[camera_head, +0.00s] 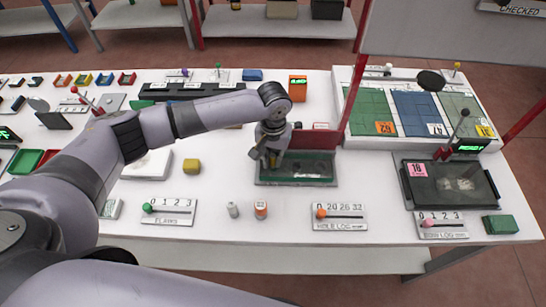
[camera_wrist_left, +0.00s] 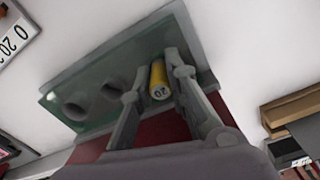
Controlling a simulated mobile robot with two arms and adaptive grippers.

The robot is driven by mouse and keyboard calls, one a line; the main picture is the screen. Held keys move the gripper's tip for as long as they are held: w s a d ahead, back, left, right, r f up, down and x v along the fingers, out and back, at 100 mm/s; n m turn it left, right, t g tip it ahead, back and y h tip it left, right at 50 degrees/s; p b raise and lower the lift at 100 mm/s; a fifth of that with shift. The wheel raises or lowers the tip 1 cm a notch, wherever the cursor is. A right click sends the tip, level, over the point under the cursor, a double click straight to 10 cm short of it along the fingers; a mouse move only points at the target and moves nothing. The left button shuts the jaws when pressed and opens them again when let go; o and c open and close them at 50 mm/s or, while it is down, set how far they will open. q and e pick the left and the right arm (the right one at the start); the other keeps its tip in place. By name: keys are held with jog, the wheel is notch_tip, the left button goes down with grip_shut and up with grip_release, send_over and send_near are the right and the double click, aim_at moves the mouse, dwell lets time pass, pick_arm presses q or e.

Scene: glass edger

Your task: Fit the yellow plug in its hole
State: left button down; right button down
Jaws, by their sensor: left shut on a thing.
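The yellow plug (camera_wrist_left: 159,82), a small cylinder with "20" on its end, sits between the fingers of my left gripper (camera_wrist_left: 157,84) in the left wrist view. The gripper is shut on it. Beside it are two dark round holes (camera_wrist_left: 112,90) in a green glass plate (camera_wrist_left: 155,30). Whether the plug's far end is in a hole cannot be told. In the head view my left gripper (camera_head: 268,158) points down over the left part of the glass plate (camera_head: 312,167), which has a red panel (camera_head: 318,140) behind it. The plug is hidden there. My right gripper is not in view.
A grey cylinder (camera_head: 233,210) and an orange-and-white one (camera_head: 261,210) stand in front of the plate. A hole log slider (camera_head: 340,217) lies to their right. A dark tray (camera_head: 450,185) stands on the right.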

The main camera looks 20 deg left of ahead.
aim_at(273, 156)
pick_arm(q)
jog(key=c, duration=2)
grip_release()
jog(key=shift+f, duration=0.1)
jog(key=o, duration=0.4)
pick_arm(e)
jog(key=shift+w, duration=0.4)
pick_arm(q)
jog(key=shift+o, duration=0.2)
